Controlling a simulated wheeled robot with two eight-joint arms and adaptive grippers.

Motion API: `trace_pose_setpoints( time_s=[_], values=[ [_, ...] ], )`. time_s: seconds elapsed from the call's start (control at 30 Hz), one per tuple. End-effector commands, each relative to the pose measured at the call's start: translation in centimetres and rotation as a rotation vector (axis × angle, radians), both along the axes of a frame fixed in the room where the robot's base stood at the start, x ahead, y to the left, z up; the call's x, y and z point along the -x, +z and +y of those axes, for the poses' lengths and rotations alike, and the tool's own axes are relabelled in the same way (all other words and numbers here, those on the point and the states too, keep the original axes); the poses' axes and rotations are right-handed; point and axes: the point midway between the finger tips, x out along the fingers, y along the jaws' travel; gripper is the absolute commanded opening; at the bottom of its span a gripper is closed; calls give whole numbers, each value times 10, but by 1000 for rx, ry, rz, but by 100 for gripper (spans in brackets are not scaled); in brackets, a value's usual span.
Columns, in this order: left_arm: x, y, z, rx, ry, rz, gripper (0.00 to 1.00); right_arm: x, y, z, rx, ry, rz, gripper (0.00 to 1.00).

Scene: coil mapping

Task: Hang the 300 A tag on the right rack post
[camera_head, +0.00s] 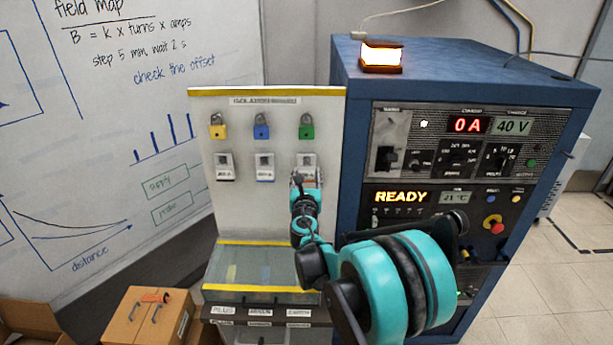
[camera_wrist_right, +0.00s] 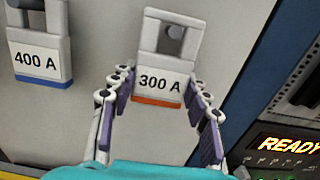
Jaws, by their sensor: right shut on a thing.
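The 300 A tag (camera_wrist_right: 160,82) is a pale tag with a slot at its top and an orange lower edge. In the head view it is at the right rack position (camera_head: 308,160), partly covered by my right gripper (camera_head: 303,182). In the right wrist view the fingers (camera_wrist_right: 160,82) stand on both sides of the tag, shut on it. A round grey post end shows in the slot. The tag looks upright against the white panel; whether its weight rests on the post I cannot tell. My left gripper is not in view.
The 400 A tag (camera_wrist_right: 40,60) hangs just left. A further tag (camera_head: 224,166) hangs at the left post. Yellow (camera_head: 217,130), blue (camera_head: 261,130) and green (camera_head: 306,130) padlocks hang above. The blue power cabinet (camera_head: 350,130) stands close on the right; a clear-lidded box (camera_head: 262,248) is below.

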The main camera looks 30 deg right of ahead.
Motion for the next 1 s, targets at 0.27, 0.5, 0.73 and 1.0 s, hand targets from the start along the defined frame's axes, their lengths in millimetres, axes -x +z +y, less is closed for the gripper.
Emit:
trace_pose_setpoints(
  time_s=[0.27,0.5,0.73,1.0],
  values=[
    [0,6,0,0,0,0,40,0,8,0,0,0,0,28],
    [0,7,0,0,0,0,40,2,10,1,0,0,0,28],
    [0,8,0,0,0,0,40,11,11,8,0,1,0,28],
    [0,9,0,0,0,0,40,24,12,14,0,0,0,28]
  ],
)
